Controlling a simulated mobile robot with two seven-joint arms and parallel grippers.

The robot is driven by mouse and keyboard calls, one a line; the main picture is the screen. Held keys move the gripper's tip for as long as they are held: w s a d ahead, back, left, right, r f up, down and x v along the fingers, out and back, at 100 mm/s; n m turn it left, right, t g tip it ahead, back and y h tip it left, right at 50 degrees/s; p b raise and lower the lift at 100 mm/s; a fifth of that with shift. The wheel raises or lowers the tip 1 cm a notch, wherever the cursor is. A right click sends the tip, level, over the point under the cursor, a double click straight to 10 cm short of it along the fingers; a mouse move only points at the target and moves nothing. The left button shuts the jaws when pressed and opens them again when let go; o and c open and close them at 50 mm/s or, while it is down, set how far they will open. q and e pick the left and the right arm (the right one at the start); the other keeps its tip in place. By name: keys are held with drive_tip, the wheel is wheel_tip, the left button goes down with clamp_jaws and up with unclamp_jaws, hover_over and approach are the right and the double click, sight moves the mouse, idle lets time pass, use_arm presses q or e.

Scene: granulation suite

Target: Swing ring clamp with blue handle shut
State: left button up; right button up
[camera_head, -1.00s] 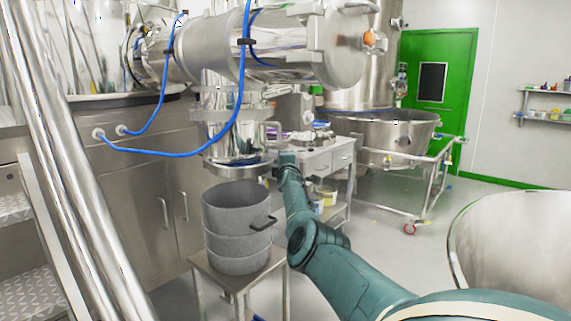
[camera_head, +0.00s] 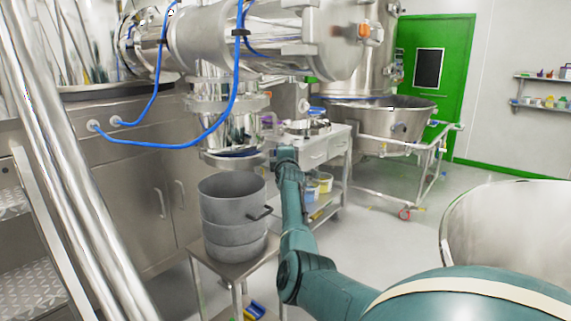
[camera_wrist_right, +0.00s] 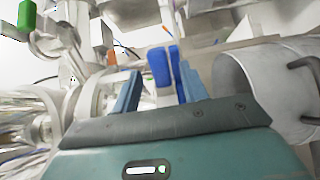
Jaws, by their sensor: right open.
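A blue handle (camera_wrist_right: 160,66) shows in the right wrist view, between and beyond the fingertips of my right gripper (camera_wrist_right: 160,85). The gripper is open, and I cannot tell whether either finger touches the handle. In the head view my right gripper (camera_head: 286,154) is just right of the steel outlet's lower end (camera_head: 233,158); its fingers are hidden there. The outlet's rim rings show, but I cannot make out the clamp's ring or how far it stands open. My left gripper is not in view.
Stacked grey pots (camera_head: 232,228) with a dark side handle stand on a small steel table (camera_head: 240,270) below the outlet, close to my right arm. Blue hoses (camera_head: 190,143) hang at the left. A steel trolley (camera_head: 335,143) stands behind. Open floor lies to the right.

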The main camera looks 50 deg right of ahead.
drive_tip(key=v, duration=0.9)
drive_tip(key=shift+s+a, duration=0.25)
drive_tip(key=shift+a, duration=0.1)
drive_tip(key=shift+a+f, duration=0.1)
